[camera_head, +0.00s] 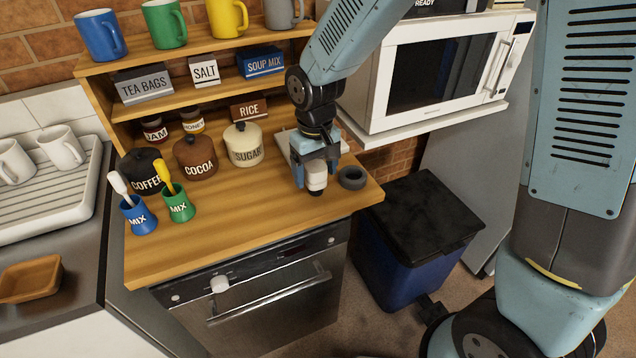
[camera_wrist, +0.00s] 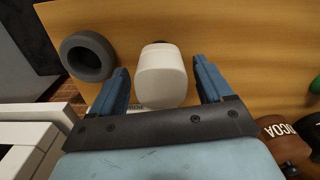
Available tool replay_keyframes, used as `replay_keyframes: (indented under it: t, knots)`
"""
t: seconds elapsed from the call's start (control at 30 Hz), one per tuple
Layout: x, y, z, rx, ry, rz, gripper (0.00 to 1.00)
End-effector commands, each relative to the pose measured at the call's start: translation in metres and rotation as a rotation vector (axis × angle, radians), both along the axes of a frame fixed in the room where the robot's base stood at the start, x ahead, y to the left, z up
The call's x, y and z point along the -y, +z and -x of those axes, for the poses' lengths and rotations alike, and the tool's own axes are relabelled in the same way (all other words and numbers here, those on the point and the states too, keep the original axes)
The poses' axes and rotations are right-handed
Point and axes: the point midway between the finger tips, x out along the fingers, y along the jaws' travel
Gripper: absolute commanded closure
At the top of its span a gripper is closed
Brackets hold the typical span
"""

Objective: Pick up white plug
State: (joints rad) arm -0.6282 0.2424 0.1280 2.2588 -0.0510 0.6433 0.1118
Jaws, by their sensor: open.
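The white plug (camera_head: 316,180) is a small white rounded block with a dark end, at the right part of the wooden counter, directly below my gripper (camera_head: 315,163). In the wrist view the white plug (camera_wrist: 160,80) sits between the two blue fingers of my gripper (camera_wrist: 161,68). The fingers are open, with a gap of counter visible on each side of it. The gripper points downward over it. Its lower end is dark, and whether it touches the counter I cannot tell.
A dark ring (camera_head: 352,178) lies right of the plug. Sugar (camera_head: 242,145) and cocoa (camera_head: 195,155) jars stand to the left. A microwave (camera_head: 440,70) stands at the upper right. The counter's front is clear.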

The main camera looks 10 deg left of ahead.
Motion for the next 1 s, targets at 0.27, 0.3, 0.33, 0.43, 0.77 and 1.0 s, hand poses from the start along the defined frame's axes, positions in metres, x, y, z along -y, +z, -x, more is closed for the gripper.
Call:
replay_keyframes:
  t: [0.27, 0.3, 0.33, 0.43, 0.77, 1.0]
  knots:
    - [0.0002, -0.0006, -0.0001, 0.0, 0.0, 0.0, 0.27]
    - [0.0002, -0.0006, -0.0001, 0.0, 0.0, 0.0, 0.3]
    - [0.0002, -0.0005, -0.0001, 0.0, 0.0, 0.0, 0.33]
    - [0.0002, -0.0005, -0.0002, 0.0, -0.001, 0.0, 0.43]
    - [0.0005, -0.0004, -0.0004, 0.0, -0.001, 0.0, 0.74]
    - [0.0006, -0.0002, -0.0005, 0.001, -0.002, -0.001, 0.8]
